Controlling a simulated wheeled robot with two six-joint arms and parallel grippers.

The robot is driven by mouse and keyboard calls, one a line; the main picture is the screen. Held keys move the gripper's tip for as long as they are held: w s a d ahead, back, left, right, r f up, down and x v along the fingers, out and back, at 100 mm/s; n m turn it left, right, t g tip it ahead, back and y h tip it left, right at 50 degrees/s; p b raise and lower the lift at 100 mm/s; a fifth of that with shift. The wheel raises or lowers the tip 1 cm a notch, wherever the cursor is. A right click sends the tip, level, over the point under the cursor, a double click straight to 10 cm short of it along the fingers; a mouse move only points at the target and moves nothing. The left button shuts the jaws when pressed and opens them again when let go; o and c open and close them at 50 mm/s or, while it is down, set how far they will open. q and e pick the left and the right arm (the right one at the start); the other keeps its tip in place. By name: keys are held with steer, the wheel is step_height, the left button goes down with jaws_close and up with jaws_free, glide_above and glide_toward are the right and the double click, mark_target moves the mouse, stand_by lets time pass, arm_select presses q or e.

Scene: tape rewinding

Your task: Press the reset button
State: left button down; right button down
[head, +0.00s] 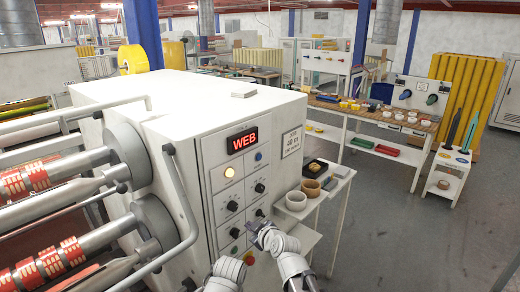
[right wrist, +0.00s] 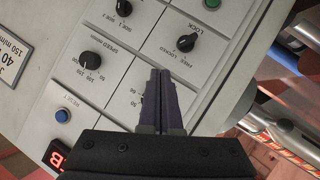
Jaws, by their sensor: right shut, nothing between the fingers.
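The control panel (head: 240,190) is on the right face of the white machine, below a red lit WEB display (head: 242,141). A blue button (head: 258,155) sits at its upper right; the blue button (right wrist: 62,116) also shows at left in the right wrist view. A green button (right wrist: 211,4) is at that view's top edge. My right gripper (head: 258,224) is shut and empty by the panel's lower right. In the right wrist view its fingertips (right wrist: 160,72) overlap the panel between two black knobs; contact is unclear. My left gripper does not show.
A yellow lamp (head: 229,172) is lit on the panel. A red and yellow button (head: 249,258) is near its bottom. Rollers (head: 125,150) are at left.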

mark_target(259, 157)
steer(key=w+d+r+t+h+p, duration=0.2)
steer(key=w+d+r+t, duration=0.1)
steer(key=d+r, duration=0.3)
steer(key=w+d+r+m+t+h+p, duration=0.1)
steer(key=w+d+r+t+h+p, duration=0.1)
steer(key=d+r, duration=0.4)
step_height(259, 157, up, 4)
steer(key=shift+w+d+r+t+h+p, duration=0.2)
steer(key=shift+w+r+t+h+p, duration=0.1)
steer(key=shift+w+t+h, duration=0.6)
steer(key=shift+s+f, duration=0.1)
steer(key=w+a, duration=0.6)
steer(key=shift+a, duration=0.15)
steer(key=shift+w, duration=0.2)
stand_by(0.8)
steer(key=shift+w+a, duration=0.2)
steer(key=shift+a, duration=0.1)
